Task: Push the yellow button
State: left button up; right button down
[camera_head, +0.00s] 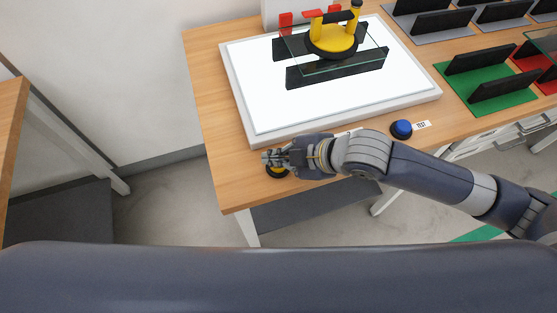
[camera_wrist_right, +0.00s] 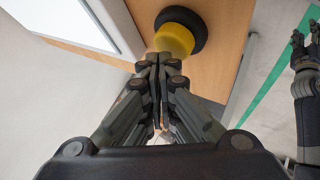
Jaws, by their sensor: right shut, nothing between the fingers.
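The yellow button (camera_wrist_right: 174,39) with its black round base (camera_wrist_right: 192,20) sits on the wooden table, just ahead of my right fingertips in the wrist view. In the head view the yellow button (camera_head: 277,172) is near the table's front left corner, partly hidden under my right gripper (camera_head: 266,158). My right gripper (camera_wrist_right: 158,60) is shut and empty, its tips very close to the button; I cannot tell whether they touch it. My left gripper (camera_wrist_right: 307,45) shows at the right edge of the wrist view, away from the table, with its fingers apart.
A blue button (camera_head: 401,128) with a label is further right along the front edge. A white light panel (camera_head: 240,100) lies behind, carrying a yellow-and-black fixture (camera_head: 332,42) and glass. Green racks (camera_head: 505,100) stand at right. The table corner left of the gripper is clear.

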jog(key=shift+f, duration=0.5)
jog(key=shift+r, duration=0.1)
dwell(0.3)
jog(key=shift+r+p, duration=1)
jog(key=shift+p, duration=0.1)
notch_tip(320, 180, up, 6)
jog(key=p, duration=0.7)
